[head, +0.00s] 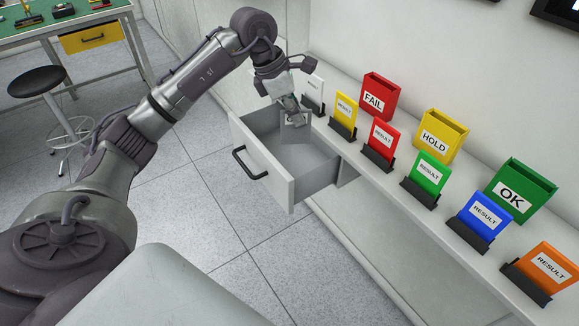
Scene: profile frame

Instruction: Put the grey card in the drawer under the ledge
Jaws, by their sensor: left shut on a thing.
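The grey card (296,134), with a pale label near its top, hangs from my left gripper (294,110). The left gripper is shut on the card's upper part and points down. The drawer (262,152) under the ledge (360,176) is pulled open, with a black handle on its white front. In the head view the card overlaps the far part of the drawer's inside. I cannot tell whether its lower edge is below the rim or touches the floor. The visible drawer floor is bare. My right gripper is out of view.
On the ledge stand a white card (314,87) and several coloured RESULT cards in black holders. Behind them are a red FAIL box (379,97), a yellow HOLD box (440,135) and a green OK box (520,190). A stool (37,82) and workbench are at the far left.

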